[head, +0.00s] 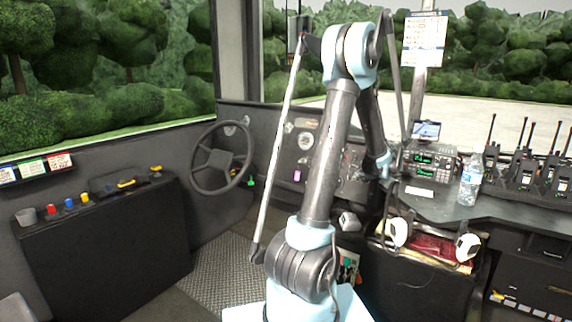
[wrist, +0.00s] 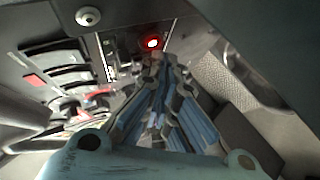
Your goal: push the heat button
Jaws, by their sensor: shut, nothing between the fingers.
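My gripper (wrist: 165,64) is shut and empty in the wrist view, its fingertips together near a dark panel. A red glowing round spot (wrist: 152,43) lies on the panel just beyond and slightly left of the fingertips. I cannot tell whether they touch it. No label reading heat is legible, so I cannot tell which control is the heat button. In the head view, the dashboard panel (head: 304,141) with gauges and small controls stands behind my arm. My arm covers part of it and the gripper's fingers cannot be made out there.
A steering wheel (head: 221,158) stands left of my arm. A radio unit (head: 431,161), a water bottle (head: 470,180) and several handheld radios (head: 525,172) are on the right counter. The patterned floor (head: 225,275) is clear at left.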

